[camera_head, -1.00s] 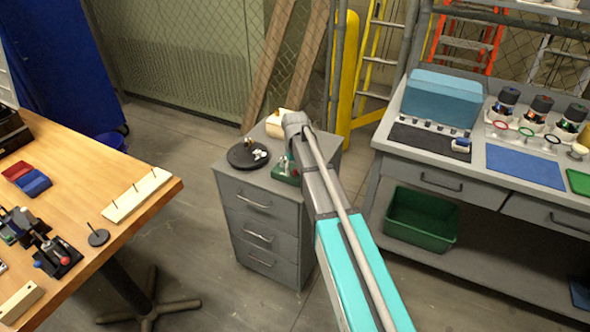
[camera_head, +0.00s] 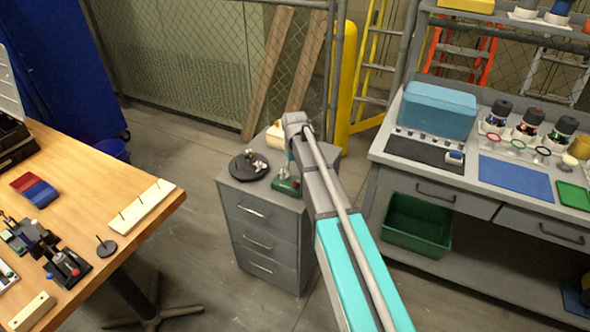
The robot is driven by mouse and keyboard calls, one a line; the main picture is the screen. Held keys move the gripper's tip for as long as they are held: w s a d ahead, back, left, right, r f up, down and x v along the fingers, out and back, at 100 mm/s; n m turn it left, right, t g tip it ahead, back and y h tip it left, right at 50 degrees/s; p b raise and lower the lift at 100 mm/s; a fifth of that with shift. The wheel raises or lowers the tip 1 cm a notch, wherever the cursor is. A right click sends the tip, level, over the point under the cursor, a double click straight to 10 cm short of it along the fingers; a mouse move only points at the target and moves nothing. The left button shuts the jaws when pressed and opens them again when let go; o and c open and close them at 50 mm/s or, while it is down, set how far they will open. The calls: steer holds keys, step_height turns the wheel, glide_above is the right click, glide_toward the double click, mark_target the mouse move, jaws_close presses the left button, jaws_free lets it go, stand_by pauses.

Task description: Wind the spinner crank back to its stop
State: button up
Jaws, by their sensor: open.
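A black round disc (camera_head: 249,166) with small white pieces and a brownish upright part lies on top of a grey drawer cabinet (camera_head: 262,240). A small green-based device (camera_head: 286,186) with pale and reddish parts sits beside it at the cabinet's right edge, partly behind my arm. I cannot tell which of these carries the spinner crank, and no crank handle can be made out. My arm reaches up from the bottom of the picture, its wrist over the cabinet. My gripper's fingers are not distinguishable, hidden behind the wrist and arm.
A cream block (camera_head: 274,137) stands at the back of the cabinet top. A wooden table (camera_head: 120,225) with fixtures is at left. A grey workbench (camera_head: 400,165) with a blue mat (camera_head: 515,178) is at right, a green bin (camera_head: 417,222) below. Open floor lies between table and cabinet.

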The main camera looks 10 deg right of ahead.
step_height(320, 180, up, 8)
steer(key=p, duration=0.7)
steer(key=shift+f, duration=0.1)
stand_by(0.3)
steer(key=s+d+m, duration=0.1)
steer(key=s+d, duration=0.1)
steer(key=s, duration=1)
steer(key=s+d+m, duration=0.1)
steer(key=s, duration=1.1)
steer(key=shift+d+m, duration=0.3)
steer(key=shift+d, duration=0.05)
steer(key=shift+a, duration=0.1)
stand_by(1.0)
